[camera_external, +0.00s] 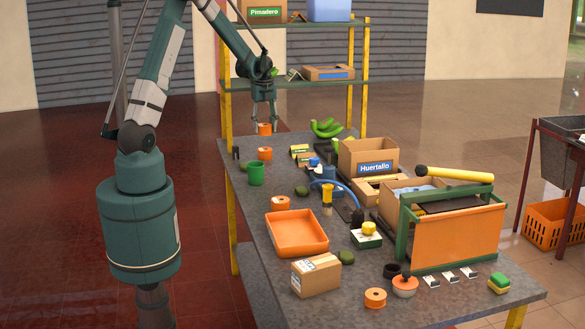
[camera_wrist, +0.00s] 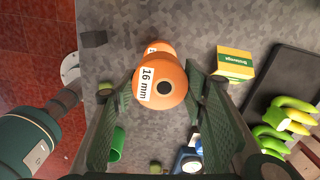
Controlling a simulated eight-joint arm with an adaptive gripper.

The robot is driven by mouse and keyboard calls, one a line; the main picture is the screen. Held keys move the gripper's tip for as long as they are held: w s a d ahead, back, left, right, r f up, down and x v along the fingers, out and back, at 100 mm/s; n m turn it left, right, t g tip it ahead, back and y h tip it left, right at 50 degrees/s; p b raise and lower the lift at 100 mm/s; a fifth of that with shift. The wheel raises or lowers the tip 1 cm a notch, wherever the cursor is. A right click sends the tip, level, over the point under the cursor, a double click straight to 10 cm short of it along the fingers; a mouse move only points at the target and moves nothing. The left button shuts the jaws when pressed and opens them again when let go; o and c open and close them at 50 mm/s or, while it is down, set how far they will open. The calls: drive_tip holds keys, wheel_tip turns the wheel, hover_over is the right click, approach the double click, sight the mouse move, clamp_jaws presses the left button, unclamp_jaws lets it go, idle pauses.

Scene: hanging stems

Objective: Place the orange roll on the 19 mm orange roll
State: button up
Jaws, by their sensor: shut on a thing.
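My gripper (camera_external: 264,118) is shut on an orange roll (camera_external: 264,129) and holds it above the far left end of the table. In the wrist view the held roll (camera_wrist: 172,93) sits between the fingers, with a white "16 mm" label and a dark centre hole. A second orange roll (camera_external: 265,154) stands on the table just below the held one, with a gap between them. In the wrist view this lower roll (camera_wrist: 158,47) is mostly hidden behind the held roll; its label is only partly visible. More orange rolls stand at mid-table (camera_external: 280,203) and at the near edge (camera_external: 375,298).
A green cup (camera_external: 256,174) stands close to the lower roll. A yellow-and-green box (camera_wrist: 235,63) and green bananas (camera_external: 326,128) lie to the right. An orange tray (camera_external: 297,234) and a Huertallo carton (camera_external: 368,158) stand farther along. A shelf post (camera_external: 227,110) rises beside the arm.

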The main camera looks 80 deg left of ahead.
sight(264, 125)
drive_tip(key=shift+f, duration=1.85)
drive_tip(key=shift+f, duration=0.1)
drive_tip(key=shift+f, duration=1.8)
drive_tip(key=shift+f, duration=0.15)
drive_tip(key=o, duration=0.9)
drive_tip(key=shift+o, duration=0.2)
drive_tip(key=shift+r, duration=0.2)
drive_tip(key=shift+r, duration=6)
